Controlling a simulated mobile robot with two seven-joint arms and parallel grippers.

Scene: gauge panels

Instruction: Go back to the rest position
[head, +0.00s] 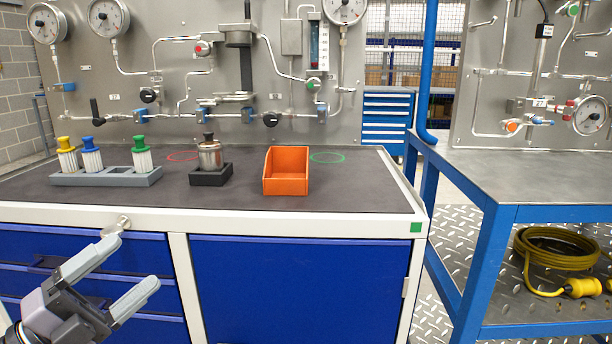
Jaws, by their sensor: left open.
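My left gripper (124,277) is at the lower left, in front of the blue drawers of the bench. Its two grey fingers are spread apart with nothing between them. The upper fingertip appears close to a round metal knob (117,226) on the bench's front edge; I cannot tell whether they touch. My right gripper is not in view.
The workbench (350,194) bears a grey rack (108,178) with yellow, blue and green-capped items, a metal weight on a black block (211,176), and an orange bin (286,171). A blue-framed table (530,180) stands right, with a coiled yellow hose (553,250) below.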

